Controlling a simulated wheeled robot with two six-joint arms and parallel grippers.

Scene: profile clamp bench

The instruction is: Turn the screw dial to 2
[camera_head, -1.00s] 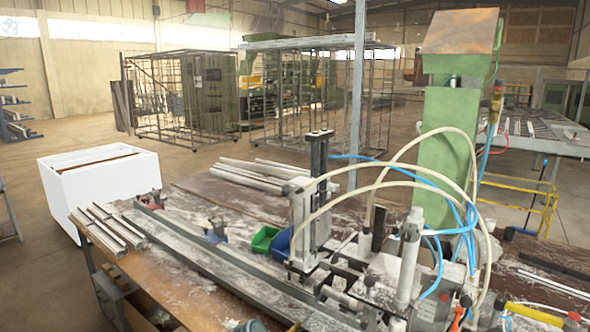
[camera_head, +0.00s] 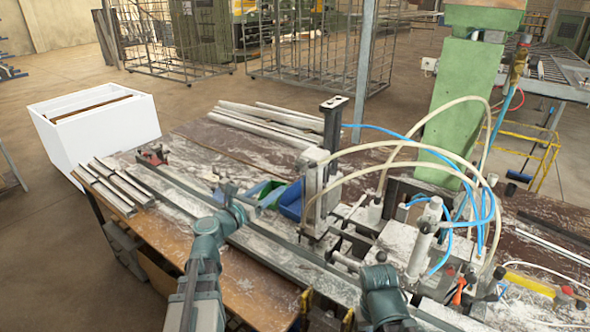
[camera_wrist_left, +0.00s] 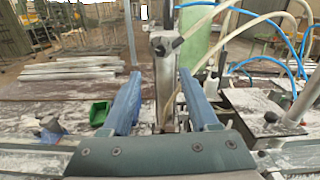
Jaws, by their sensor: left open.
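I cannot make out a numbered screw dial in either view. The bench clamp machine has a tall grey upright (camera_head: 313,195), and a small dark knob (camera_wrist_left: 160,48) shows on that upright in the left wrist view. My left gripper (camera_head: 247,199) is over the bench, left of the upright and apart from it. In the left wrist view its two blue fingers (camera_wrist_left: 160,76) are spread wide with nothing held, and the upright stands ahead between them. My right arm shows at the lower right of the head view, but its gripper cannot be made out.
Pale hoses (camera_head: 410,147) and blue hoses arch over the machine. Metal profiles (camera_head: 113,188) lie at the bench's left. A white box (camera_head: 95,135) stands on the floor beyond.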

